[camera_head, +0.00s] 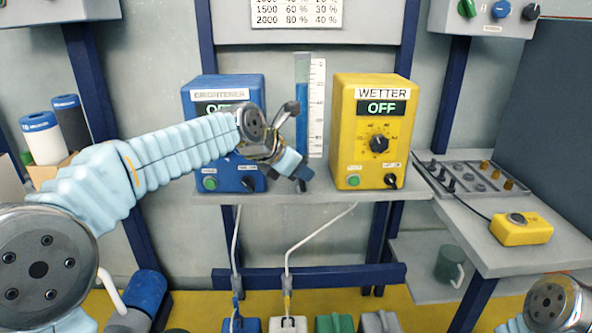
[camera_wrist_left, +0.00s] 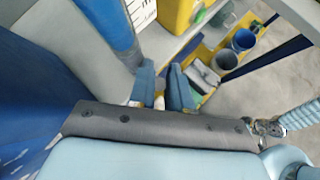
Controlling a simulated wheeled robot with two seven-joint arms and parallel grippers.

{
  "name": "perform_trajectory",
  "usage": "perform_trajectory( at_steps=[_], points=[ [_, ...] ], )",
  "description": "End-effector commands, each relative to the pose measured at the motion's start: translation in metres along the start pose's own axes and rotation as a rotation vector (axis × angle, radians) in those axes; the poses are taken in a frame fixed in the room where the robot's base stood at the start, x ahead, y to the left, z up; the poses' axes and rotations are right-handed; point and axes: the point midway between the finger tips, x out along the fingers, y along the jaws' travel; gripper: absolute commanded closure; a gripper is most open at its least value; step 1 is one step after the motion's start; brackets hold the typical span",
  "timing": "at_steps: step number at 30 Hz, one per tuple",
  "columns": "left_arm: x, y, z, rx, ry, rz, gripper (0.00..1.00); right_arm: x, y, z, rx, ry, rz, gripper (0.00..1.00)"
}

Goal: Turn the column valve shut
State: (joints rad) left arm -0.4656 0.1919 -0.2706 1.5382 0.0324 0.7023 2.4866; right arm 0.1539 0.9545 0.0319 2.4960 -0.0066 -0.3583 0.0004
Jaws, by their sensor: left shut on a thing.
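The column (camera_head: 316,105) is a clear tube of blue liquid beside a white scale, standing between the blue and yellow boxes. Its blue tube also shows in the left wrist view (camera_wrist_left: 108,28). My left gripper (camera_head: 298,172) is at the foot of the column, in front of the shelf. In the left wrist view its two blue fingers (camera_wrist_left: 162,88) are closed around the small valve below the tube. The valve is mostly hidden by the fingers, so its handle angle cannot be told. My right gripper is out of view; only part of that arm shows at the lower right.
The blue BRIGHTENER box (camera_head: 250,92) and yellow WETTER box (camera_head: 345,130), both reading OFF, flank the column closely. A yellow pendant (camera_head: 522,232) lies on the right bench. Cables hang below the shelf towards several containers.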

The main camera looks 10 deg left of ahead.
Motion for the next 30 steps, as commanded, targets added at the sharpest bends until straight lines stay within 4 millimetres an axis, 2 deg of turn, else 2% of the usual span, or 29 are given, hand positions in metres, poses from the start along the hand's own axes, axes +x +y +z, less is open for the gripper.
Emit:
perform_trajectory(
  at_steps=[10, 25, 26, 30],
  points=[
    [0.0026, -0.0025, 0.0036, 0.068, 0.101, 0.041, 1.00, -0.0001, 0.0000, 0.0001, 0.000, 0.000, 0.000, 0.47],
    [0.0032, -0.0028, 0.0032, 0.077, 0.117, 0.046, 1.00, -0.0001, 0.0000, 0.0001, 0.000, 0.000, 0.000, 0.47],
    [0.0032, -0.0028, 0.0031, 0.077, 0.117, 0.046, 0.81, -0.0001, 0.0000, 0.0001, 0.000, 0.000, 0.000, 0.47],
    [0.0033, -0.0030, 0.0031, 0.076, 0.117, 0.045, 0.59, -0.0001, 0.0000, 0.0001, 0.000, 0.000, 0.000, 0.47]
  ],
)
